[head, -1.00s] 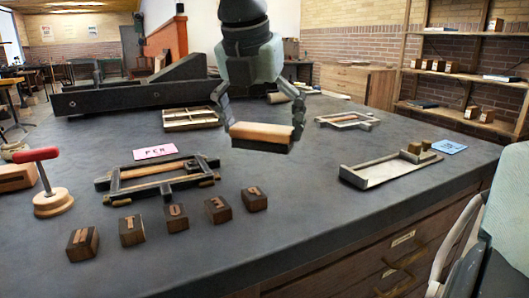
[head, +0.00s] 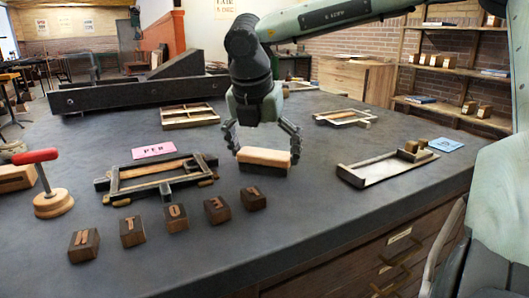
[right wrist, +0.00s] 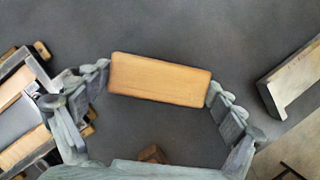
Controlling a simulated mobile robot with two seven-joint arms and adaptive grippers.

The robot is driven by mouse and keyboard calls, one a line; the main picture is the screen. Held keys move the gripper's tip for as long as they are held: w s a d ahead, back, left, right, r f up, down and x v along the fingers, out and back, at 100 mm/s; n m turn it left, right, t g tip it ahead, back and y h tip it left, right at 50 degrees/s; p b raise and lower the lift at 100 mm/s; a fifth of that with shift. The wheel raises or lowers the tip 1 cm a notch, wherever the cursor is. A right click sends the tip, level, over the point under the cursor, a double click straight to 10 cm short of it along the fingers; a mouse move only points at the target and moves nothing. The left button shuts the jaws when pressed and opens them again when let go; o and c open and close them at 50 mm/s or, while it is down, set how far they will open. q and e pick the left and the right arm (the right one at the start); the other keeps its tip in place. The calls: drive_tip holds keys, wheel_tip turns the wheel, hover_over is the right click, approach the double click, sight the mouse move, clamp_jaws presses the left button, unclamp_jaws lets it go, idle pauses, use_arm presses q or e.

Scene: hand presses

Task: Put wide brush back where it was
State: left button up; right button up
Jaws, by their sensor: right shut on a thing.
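The wide brush (head: 263,158) has a pale wooden top and a darker lower part. My right gripper (head: 265,154) is shut on it, with one finger at each short end. In the right wrist view the brush's wooden top (right wrist: 160,80) spans between the two fingers (right wrist: 160,84). The brush is level, low over or on the middle of the dark tabletop (head: 330,200); I cannot tell whether it touches. My left gripper is not in view.
A wooden frame (head: 115,188) and pink card (head: 154,150) lie left of the brush. Several letter blocks (head: 177,217) stand in front. A metal galley tray (head: 375,171) and blue card (head: 446,145) are right. A red-handled tool (head: 52,203) stands left. A compartment tray (head: 189,116) lies behind.

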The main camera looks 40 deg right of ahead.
drive_tip(key=shift+f, duration=0.1)
drive_tip(key=o, duration=1)
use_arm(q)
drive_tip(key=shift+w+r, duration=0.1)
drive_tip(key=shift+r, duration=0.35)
use_arm(e)
drive_tip(key=shift+r, duration=0.2)
drive_tip(key=v, duration=0.2)
drive_tip(key=shift+a+r, duration=0.15)
drive_tip(key=shift+r, duration=0.15)
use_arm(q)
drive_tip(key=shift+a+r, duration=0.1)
use_arm(e)
drive_tip(key=shift+v, duration=4.6)
drive_tip(key=shift+s+a, duration=0.1)
